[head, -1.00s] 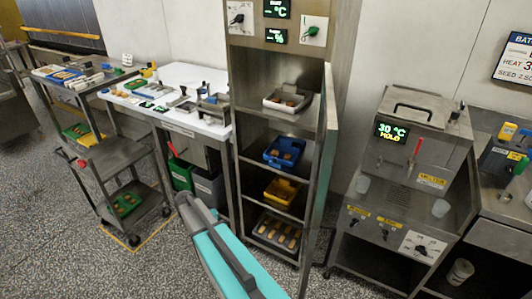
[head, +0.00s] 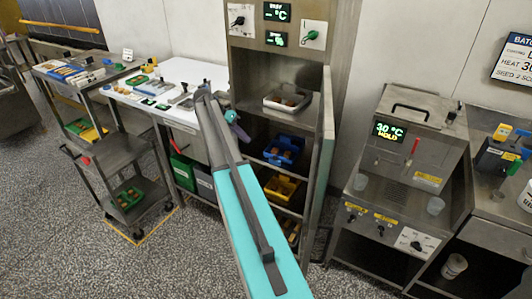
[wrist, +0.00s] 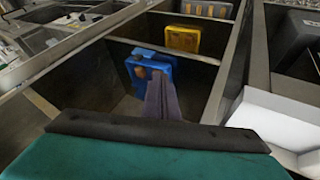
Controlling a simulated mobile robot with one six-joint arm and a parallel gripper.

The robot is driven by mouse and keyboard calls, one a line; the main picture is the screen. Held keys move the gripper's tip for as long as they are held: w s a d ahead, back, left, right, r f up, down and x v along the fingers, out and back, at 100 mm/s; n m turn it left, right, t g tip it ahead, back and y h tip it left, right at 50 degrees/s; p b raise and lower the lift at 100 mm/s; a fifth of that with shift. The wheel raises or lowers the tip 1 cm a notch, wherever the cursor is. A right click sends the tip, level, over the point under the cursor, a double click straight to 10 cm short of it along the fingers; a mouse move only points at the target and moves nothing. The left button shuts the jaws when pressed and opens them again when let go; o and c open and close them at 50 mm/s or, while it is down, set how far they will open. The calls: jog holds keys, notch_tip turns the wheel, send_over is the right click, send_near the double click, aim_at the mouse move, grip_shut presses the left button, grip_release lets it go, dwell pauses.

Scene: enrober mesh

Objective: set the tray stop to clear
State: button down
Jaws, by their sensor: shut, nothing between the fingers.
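I cannot make out a part that is plainly the tray stop or read its setting. The steel cabinet (head: 261,134) stands open in the head view, with trays on its shelves. My gripper (head: 243,134) is at the cabinet's left front edge, partly blurred into the dark shelf space. In the wrist view my gripper (wrist: 163,84) is shut and empty, its fingers pointing toward a blue tray (wrist: 138,73). The fingertips overlap this tray in the picture; I cannot tell whether they touch. The blue tray (head: 284,150) also shows in the head view.
A yellow tray (head: 282,188) sits below the blue one and a white tray (head: 288,100) above. The cabinet door (head: 323,150) stands open at right. A cart (head: 112,153) and white workbench (head: 206,75) are at left, a 30 °C machine (head: 418,135) at right.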

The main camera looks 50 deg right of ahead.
jog(key=shift+f, duration=0.15)
jog(key=p, duration=0.3)
send_near(271, 159)
notch_tip(271, 159, down, 4)
jog(key=w+d, duration=0.2)
jog(key=shift+s+d+f+p, duration=0.1)
jog(key=shift+s+d+p, duration=0.15)
jog(key=shift+s, duration=0.4)
jog(key=shift+s+d+f+p, duration=0.15)
jog(key=shift+s+p, duration=0.25)
jog(key=shift+s, duration=0.3)
jog(key=shift+s+d+f+p, duration=0.1)
jog(key=shift+s+d+p, duration=0.15)
jog(key=shift+s, duration=0.4)
